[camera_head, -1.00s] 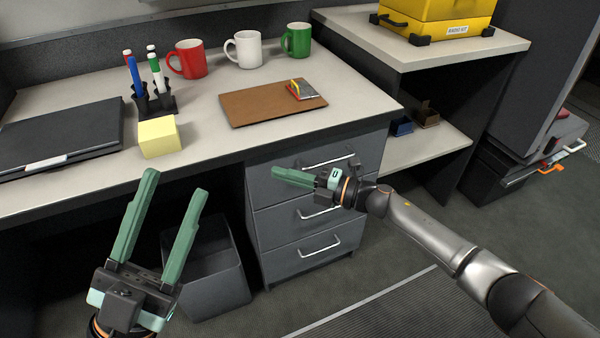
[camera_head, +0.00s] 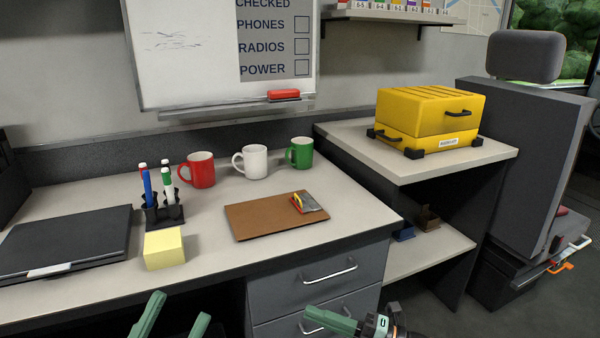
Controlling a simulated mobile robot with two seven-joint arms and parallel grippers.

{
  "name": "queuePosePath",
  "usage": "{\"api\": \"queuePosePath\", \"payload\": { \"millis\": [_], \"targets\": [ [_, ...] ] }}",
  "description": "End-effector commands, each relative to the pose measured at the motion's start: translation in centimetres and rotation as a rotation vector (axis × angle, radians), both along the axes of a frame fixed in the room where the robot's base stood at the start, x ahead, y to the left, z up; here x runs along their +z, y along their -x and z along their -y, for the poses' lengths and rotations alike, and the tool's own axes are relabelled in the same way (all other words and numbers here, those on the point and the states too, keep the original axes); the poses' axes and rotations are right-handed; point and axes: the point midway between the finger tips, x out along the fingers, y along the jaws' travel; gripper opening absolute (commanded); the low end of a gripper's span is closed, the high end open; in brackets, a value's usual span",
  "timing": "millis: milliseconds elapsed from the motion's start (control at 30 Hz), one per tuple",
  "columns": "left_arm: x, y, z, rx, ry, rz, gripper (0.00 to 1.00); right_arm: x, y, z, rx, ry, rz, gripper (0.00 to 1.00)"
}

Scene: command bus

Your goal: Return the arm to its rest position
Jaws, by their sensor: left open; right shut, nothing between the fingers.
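My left gripper (camera_head: 172,322) shows only its two green fingertips at the bottom edge, left of the drawers. The fingers are apart and nothing is between them; the rest of it is out of the frame. My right gripper (camera_head: 325,319) is at the bottom edge in front of the drawer unit (camera_head: 292,283). Its green fingers are together and hold nothing. Most of my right arm is below the frame.
The desk holds a laptop (camera_head: 68,240), yellow note block (camera_head: 163,249), pen holder (camera_head: 160,211), brown clipboard (camera_head: 270,217), and red (camera_head: 199,171), white (camera_head: 251,162) and green (camera_head: 300,153) mugs. A yellow case (camera_head: 428,115) sits on the right shelf unit. A seat (camera_head: 525,150) stands far right.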

Motion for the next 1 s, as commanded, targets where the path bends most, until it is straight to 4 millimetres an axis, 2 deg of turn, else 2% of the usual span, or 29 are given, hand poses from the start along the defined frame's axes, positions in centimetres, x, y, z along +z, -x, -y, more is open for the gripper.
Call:
{"api": "queuePosePath", "payload": {
  "millis": [33,100,200,333,500,867,900,1000],
  "targets": [
    [0.0,0.0,0.0,-0.001,-0.001,0.001,0.5,1.0,2.1,-1.3,0.009,-0.086,-0.037,0.0],
    [0.0,0.0,0.0,-0.001,0.0,0.002,0.5,3.0,4.4,-2.2,0.008,-0.205,-0.085,0.0],
    [0.0,0.0,0.0,-0.001,-0.001,0.002,0.5,6.4,7.4,-2.4,-0.005,-0.373,-0.151,0.0],
    [0.1,0.0,0.0,-0.001,-0.001,0.002,0.5,10.7,10.6,-0.7,-0.041,-0.572,-0.225,0.0],
    [0.1,0.0,0.0,-0.001,-0.001,0.002,0.5,15.1,13.8,2.7,-0.095,-0.768,-0.292,0.0],
    [0.1,0.0,0.0,-0.001,-0.001,0.002,0.5,20.9,18.3,8.8,-0.186,-0.99,-0.353,0.0],
    [0.3,-0.2,0.0,0.003,-0.001,-0.014,0.5,21.5,18.2,9.1,-0.203,-1.0,-0.37,0.0],
    [-0.1,-1.8,-0.3,0.023,0.0,-0.113,0.5,20.9,16.5,9.2,-0.266,-0.99,-0.448,0.0]
  ]
}}
